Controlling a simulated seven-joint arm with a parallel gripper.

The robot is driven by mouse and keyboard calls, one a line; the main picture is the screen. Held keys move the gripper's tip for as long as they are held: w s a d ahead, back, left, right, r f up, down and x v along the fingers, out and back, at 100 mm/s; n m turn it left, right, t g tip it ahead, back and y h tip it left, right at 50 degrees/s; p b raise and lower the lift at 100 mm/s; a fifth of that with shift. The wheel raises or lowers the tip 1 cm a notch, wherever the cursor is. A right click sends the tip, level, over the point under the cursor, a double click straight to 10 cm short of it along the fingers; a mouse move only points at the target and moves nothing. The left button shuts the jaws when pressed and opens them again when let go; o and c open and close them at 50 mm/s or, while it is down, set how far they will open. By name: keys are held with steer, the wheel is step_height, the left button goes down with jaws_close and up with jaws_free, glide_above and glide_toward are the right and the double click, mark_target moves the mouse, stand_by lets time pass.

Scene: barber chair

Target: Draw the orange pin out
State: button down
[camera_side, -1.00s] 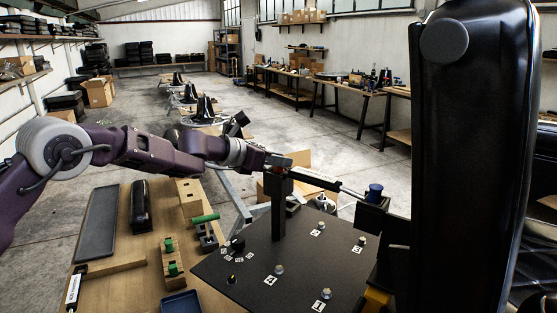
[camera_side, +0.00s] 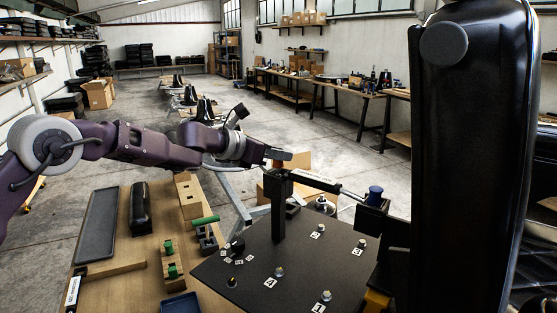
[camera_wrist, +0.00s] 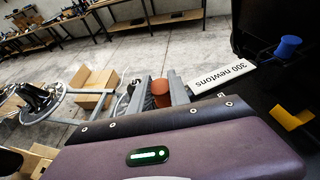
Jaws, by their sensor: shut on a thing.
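The orange pin (camera_wrist: 161,92) is a short orange cylinder between the two grey fingers of my gripper (camera_wrist: 160,92) in the wrist view. In the side view, my gripper (camera_side: 280,155) is shut on the orange pin (camera_side: 277,164) at the top of a black upright post (camera_side: 279,208). The pin's lower part is hidden, so I cannot tell how much of it sits in the post. A gas strut marked 300 newtons (camera_wrist: 219,76) runs from beside the post; the same strut (camera_side: 318,181) shows in the side view.
A blue knob (camera_side: 375,191) is at the strut's far end, next to the tall black chair back (camera_side: 465,160). Numbered bolts stand on the black plate (camera_side: 250,255) below. A wooden bench (camera_side: 118,240) with a tray and blocks is at left.

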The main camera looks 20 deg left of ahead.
steer(key=shift+r, duration=2.45)
